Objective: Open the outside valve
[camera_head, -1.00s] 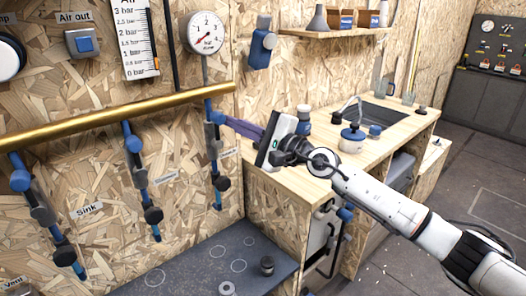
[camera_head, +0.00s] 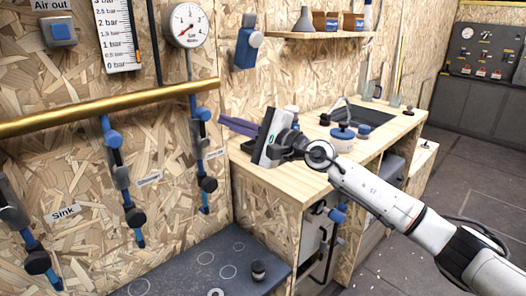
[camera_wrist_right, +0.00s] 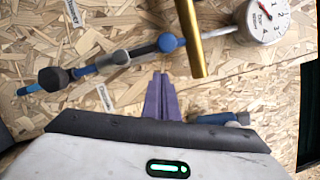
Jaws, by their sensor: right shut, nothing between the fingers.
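The third valve from the left on the wall, which I take to be the outside valve (camera_head: 204,150), hangs below the brass pipe (camera_head: 110,108). It has a blue upper knob, a grey middle part and a dark lower knob. The wrist view shows the valve (camera_wrist_right: 120,57) lying slantwise, with a small label (camera_wrist_right: 105,97) beside it that is hard to read. My right gripper (camera_head: 224,123) is just right of the valve's upper part. Its purple fingers (camera_wrist_right: 162,84) are shut and empty, pointing toward the pipe. Contact with the valve cannot be told. My left gripper is out of view.
Valves labelled Sink (camera_head: 62,213) and apparently Shower (camera_head: 149,179) hang to the left. A gauge (camera_head: 188,25) sits above the brass pipe. A wooden counter (camera_head: 285,178) with a sink stands right, under my right arm. A dark bench top (camera_head: 190,265) lies below.

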